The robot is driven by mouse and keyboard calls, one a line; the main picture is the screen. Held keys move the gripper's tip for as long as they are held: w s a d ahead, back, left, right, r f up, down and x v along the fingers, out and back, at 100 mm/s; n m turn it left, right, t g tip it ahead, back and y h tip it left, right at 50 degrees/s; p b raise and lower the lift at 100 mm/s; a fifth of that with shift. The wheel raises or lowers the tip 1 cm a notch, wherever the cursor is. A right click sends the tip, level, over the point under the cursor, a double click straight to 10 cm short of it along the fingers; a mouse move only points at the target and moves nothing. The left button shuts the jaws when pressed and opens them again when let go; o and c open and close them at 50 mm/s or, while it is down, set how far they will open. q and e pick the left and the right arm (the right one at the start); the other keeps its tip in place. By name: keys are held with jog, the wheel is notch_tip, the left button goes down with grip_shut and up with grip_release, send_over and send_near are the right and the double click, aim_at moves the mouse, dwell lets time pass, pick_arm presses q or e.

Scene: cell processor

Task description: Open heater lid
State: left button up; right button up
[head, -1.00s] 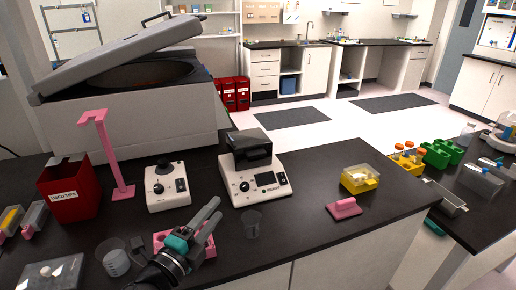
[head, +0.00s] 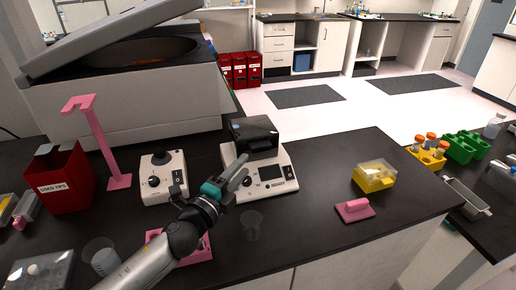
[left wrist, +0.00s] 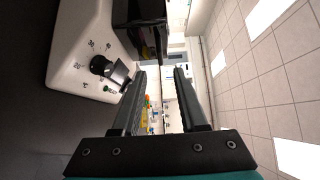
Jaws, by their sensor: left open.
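The heater (head: 262,182) is a white benchtop unit with a knob and a small screen on its front. Its dark lid (head: 254,137) sits on top at the back and looks closed. My left gripper (head: 241,172) is in front of the heater's front left, its fingers pointing up toward the lid. In the left wrist view, the two fingers (left wrist: 160,98) are apart with nothing between them. The heater's white body (left wrist: 75,60) and dark lid (left wrist: 148,25) show at the left and top there. My right gripper is not in view.
A smaller white device (head: 163,178) with a knob stands left of the heater. A yellow box (head: 374,178) and pink block (head: 355,209) are at the right.

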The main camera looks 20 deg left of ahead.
aim_at(259, 149)
pick_arm(q)
jog(key=w, duration=0.3)
jog(key=w+d, duration=0.1)
jog(key=w, duration=0.4)
jog(key=shift+w+d, duration=0.35)
jog(key=shift+w, duration=0.05)
grip_shut()
dwell(1.1)
